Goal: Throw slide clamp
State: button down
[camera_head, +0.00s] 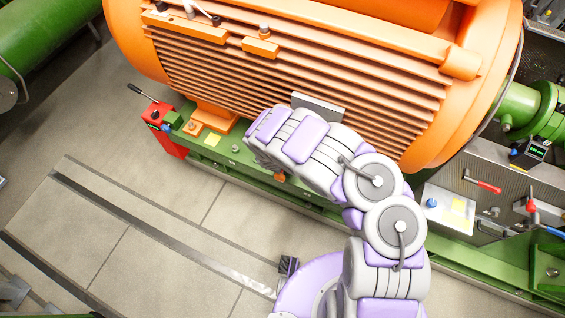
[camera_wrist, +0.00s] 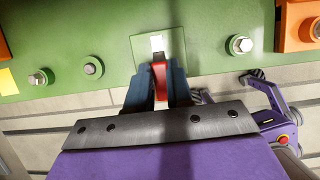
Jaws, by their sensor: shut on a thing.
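In the wrist view, my gripper (camera_wrist: 158,70) has its two blue-grey fingers shut on a narrow red piece, which looks like the slide clamp's handle (camera_wrist: 159,82). A lighter green plate (camera_wrist: 142,50) with a small bright white patch lies just beyond the fingertips, on the green base rail (camera_wrist: 205,20). The red piece's far end meets the plate's lower edge; how it is attached is hidden by the fingers. In the head view, my arm reaches over the rail in front of the orange motor (camera_head: 300,75), and my fingers are hidden behind it.
Bolts (camera_wrist: 240,45) stand on the rail beside the plate, with orange blocks (camera_wrist: 298,25) at the right. In the head view, a red box with a lever (camera_head: 160,118) stands at the rail's left end. Open tiled floor (camera_head: 130,190) lies left.

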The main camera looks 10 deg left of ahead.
jog(key=shift+w+r, duration=0.1)
jog(key=c, duration=1)
grip_release()
jog(key=p+v, duration=0.6)
jog(key=v, duration=1.1)
